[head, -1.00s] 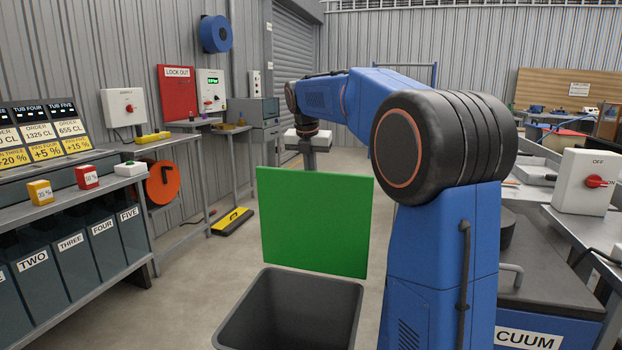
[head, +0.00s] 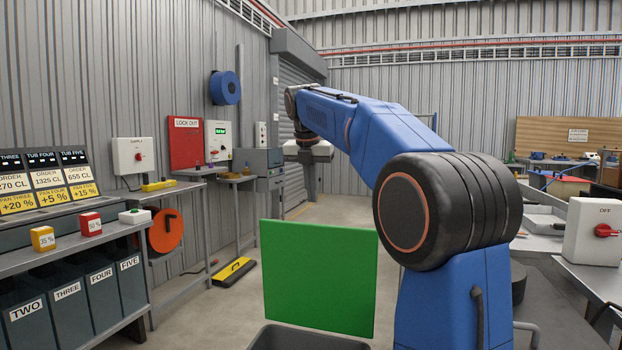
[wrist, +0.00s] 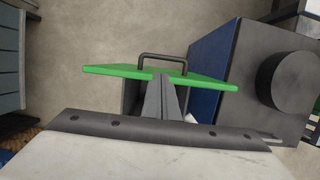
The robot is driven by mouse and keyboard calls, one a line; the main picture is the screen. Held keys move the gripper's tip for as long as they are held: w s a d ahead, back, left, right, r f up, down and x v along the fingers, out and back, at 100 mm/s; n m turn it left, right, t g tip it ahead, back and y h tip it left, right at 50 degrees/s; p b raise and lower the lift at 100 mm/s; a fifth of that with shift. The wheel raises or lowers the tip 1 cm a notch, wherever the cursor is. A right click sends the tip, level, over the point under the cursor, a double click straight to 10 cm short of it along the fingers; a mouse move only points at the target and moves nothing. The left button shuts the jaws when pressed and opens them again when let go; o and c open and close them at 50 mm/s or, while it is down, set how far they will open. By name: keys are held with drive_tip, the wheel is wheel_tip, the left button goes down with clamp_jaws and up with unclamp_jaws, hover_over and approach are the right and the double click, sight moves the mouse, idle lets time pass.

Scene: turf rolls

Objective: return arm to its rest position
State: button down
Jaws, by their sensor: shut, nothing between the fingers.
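My blue arm reaches forward from the right in the head view. My gripper (head: 311,198) hangs from its end, pointing down, above the top edge of an upright green panel (head: 318,278) and apart from it in the picture. In the wrist view my gripper (wrist: 165,82) shows its two fingers together, shut with nothing between them. The green panel (wrist: 110,71) is seen from above there, with a dark handle (wrist: 162,57) on it.
A dark grey bin (head: 300,338) stands below the panel. At the left is a bench with labelled tubs (head: 85,290) and coloured button boxes (head: 90,224). A switch box (head: 594,231) is at the right. Open floor (head: 330,210) lies beyond the panel.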

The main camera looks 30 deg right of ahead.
drive_tip(key=shift+r, duration=2.2)
drive_tip(key=s+a+f+m, duration=0.2)
drive_tip(key=s+f+m, duration=0.15)
drive_tip(key=s, duration=0.25)
drive_tip(key=s+a+f+m, duration=0.3)
drive_tip(key=s+m, duration=0.1)
drive_tip(key=s, duration=0.2)
drive_tip(key=s+a+f+m+t+y, duration=0.1)
drive_tip(key=s+a+f+m, duration=0.2)
drive_tip(key=s+f+m, duration=0.7)
drive_tip(key=s+a+f+m+t+y, duration=0.1)
drive_tip(key=s+a+f+m, duration=0.1)
drive_tip(key=s+f+m, duration=0.8)
drive_tip(key=s+f, duration=0.6)
drive_tip(key=f, duration=0.4)
drive_tip(key=shift+s+a+f, duration=0.15)
drive_tip(key=shift+s+a, duration=0.2)
drive_tip(key=shift+a, duration=0.05)
